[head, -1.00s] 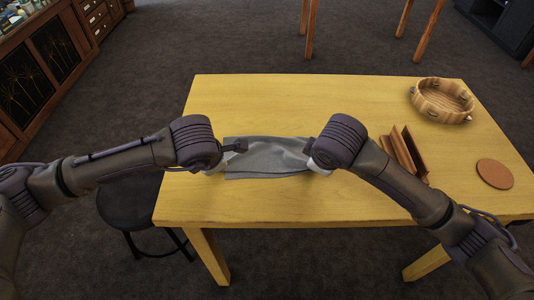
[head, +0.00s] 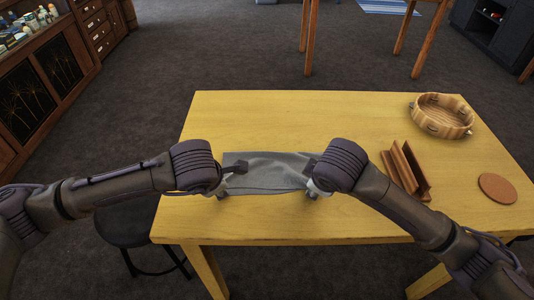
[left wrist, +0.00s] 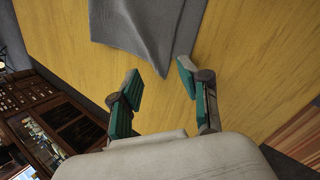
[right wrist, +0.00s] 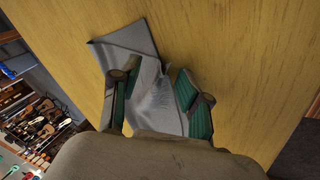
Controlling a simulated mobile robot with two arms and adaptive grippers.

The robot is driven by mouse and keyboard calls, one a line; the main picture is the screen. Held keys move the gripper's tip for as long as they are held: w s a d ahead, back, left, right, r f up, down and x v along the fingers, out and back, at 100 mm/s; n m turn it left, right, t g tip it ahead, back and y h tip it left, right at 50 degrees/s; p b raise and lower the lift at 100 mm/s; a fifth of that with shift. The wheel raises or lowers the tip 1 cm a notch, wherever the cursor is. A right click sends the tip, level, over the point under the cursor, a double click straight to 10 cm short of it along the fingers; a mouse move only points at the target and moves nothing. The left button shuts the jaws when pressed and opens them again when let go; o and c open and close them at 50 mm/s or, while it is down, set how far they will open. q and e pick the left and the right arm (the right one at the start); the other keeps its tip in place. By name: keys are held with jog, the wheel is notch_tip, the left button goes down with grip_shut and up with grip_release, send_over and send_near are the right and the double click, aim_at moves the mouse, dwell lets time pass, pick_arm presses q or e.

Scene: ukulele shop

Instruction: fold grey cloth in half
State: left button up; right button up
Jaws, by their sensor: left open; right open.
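The grey cloth (head: 265,172) lies on the yellow table (head: 285,120) near its front edge. Two layers seem to show along its near side, with edges slightly offset and some wrinkles. My left gripper (head: 230,184) is at the cloth's left end. In the left wrist view its jaws (left wrist: 158,74) are open, with a cloth corner (left wrist: 150,35) just at the gap between the fingertips. My right gripper (head: 314,182) is at the right end. In the right wrist view its jaws (right wrist: 158,74) are open, with rumpled cloth (right wrist: 135,42) reaching between the fingers.
A brown wooden stand (head: 402,170), a round cork coaster (head: 497,188) and a wooden tambourine (head: 442,115) sit on the table's right side. A dark stool (head: 128,222) stands at the front left. The table behind the cloth is clear.

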pick_arm(q)
jog(key=s+v, duration=0.1)
jog(key=v, duration=0.9)
pick_arm(e)
jog(key=s+v, duration=0.1)
jog(key=v, duration=0.9)
pick_arm(q)
jog(key=shift+s, duration=0.1)
jog(key=shift+c, duration=0.3)
pick_arm(e)
jog(key=shift+s, duration=0.1)
jog(key=shift+c, duration=0.3)
